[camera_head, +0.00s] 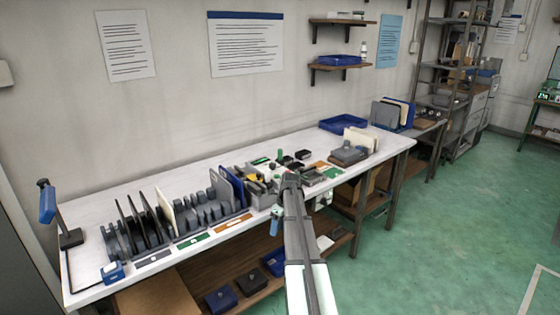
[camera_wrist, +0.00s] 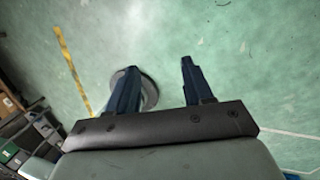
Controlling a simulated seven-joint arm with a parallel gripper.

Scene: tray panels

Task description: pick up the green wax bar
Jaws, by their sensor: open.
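In the head view my arm reaches up from the bottom to the bench's front edge, and a blue part there looks like my gripper (camera_head: 276,222). I cannot make out the green wax bar for certain. A small green upright piece (camera_head: 280,154) stands among the parts at the middle of the bench, beyond my arm. A flat green patch (camera_head: 262,160) lies left of it. My arm hides part of this area.
The white bench (camera_head: 95,212) carries a rack of upright panels at left. A blue tray (camera_head: 343,124) and a grey block (camera_head: 347,153) sit at right. Blue and dark boxes (camera_head: 250,282) stand on the lower shelf. Green floor (camera_head: 430,230) is open at right.

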